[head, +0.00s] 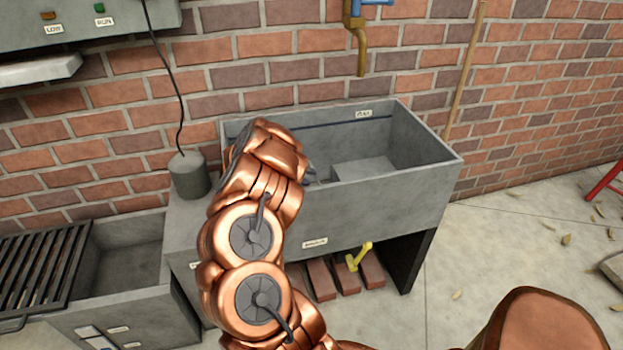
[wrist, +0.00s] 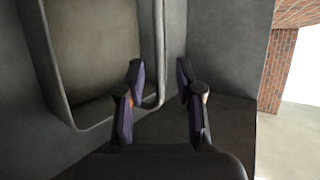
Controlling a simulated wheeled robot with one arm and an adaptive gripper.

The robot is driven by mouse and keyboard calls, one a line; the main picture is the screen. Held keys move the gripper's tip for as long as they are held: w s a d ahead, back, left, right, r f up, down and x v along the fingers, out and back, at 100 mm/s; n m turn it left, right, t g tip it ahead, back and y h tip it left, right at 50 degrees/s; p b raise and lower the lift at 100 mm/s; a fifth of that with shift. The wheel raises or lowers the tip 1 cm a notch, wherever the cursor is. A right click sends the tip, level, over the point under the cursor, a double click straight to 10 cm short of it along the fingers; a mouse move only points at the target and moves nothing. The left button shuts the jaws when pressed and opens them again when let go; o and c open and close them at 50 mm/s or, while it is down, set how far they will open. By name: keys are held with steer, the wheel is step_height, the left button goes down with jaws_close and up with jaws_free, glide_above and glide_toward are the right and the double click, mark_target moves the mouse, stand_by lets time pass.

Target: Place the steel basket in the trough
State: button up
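The trough (head: 375,205) is a large grey stone basin against the brick wall, with a lighter block-like shape (head: 365,172) inside it. My gripper (wrist: 160,66) is open, its two dark fingers apart. In the head view my copper arm reaches over the trough's left end and hides most of the gripper. In the wrist view a grey open container with a rounded rim (wrist: 50,62) lies left of the fingers. A thin looped bar (wrist: 158,60) runs between the fingers with a gap on either side. This may be the steel basket and its handle; I cannot be sure.
A tap (head: 359,45) hangs from the wall above the trough. A grey cylinder (head: 188,176) with a cable stands left of the trough. A black grate (head: 40,268) covers part of a lower basin at left. Bricks and a yellow lever (head: 358,256) sit beneath the trough.

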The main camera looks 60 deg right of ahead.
steer(key=shift+v, duration=1.15)
